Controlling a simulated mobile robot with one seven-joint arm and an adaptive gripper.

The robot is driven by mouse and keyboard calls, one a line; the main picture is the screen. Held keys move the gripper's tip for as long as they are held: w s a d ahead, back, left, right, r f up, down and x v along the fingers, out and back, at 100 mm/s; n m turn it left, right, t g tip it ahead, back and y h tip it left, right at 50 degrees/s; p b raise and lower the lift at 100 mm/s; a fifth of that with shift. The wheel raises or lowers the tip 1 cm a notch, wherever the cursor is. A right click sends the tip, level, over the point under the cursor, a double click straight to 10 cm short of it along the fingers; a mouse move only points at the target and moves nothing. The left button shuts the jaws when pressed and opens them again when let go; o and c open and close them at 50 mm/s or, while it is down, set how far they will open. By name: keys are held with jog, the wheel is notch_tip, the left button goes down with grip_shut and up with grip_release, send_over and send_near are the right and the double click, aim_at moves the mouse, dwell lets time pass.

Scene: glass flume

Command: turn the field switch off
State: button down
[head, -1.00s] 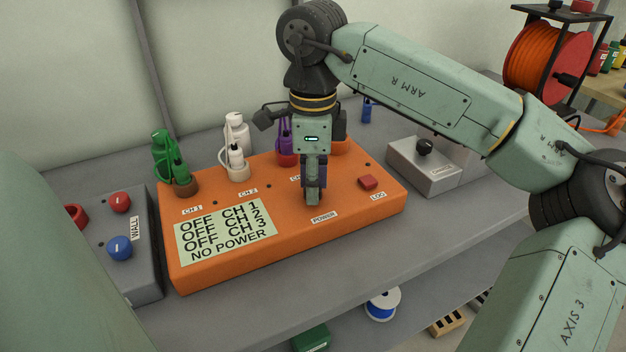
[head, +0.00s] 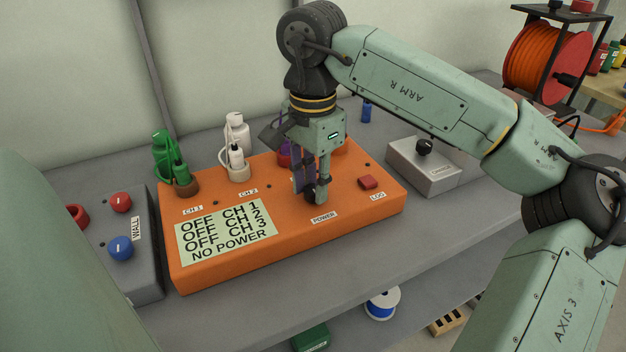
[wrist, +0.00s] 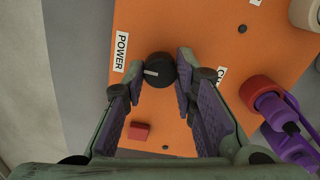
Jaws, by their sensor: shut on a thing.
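The orange box (head: 345,225) stands on the grey bench, with a round black knob (wrist: 160,70) beside its POWER label (head: 324,217). My gripper (head: 312,192) points down over the box and is shut on the knob, one finger on each side. In the wrist view, the knob's pale mark points toward the POWER label. In the head view my fingers mostly hide the knob. The box's display (head: 227,231) reads OFF for CH 1, CH 2 and CH 3, and NO POWER. I can read no label saying "field".
A red LOG button (head: 368,182) is close right of my gripper. A grey WALL box (head: 140,265) is at left, a grey box with a black knob (head: 424,147) at right. The bench front is clear.

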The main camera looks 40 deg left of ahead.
aim_at(313, 188)
jog(key=shift+n, duration=0.3)
jog(key=c, duration=1.3)
grip_release()
notch_tip(313, 188, up, 12)
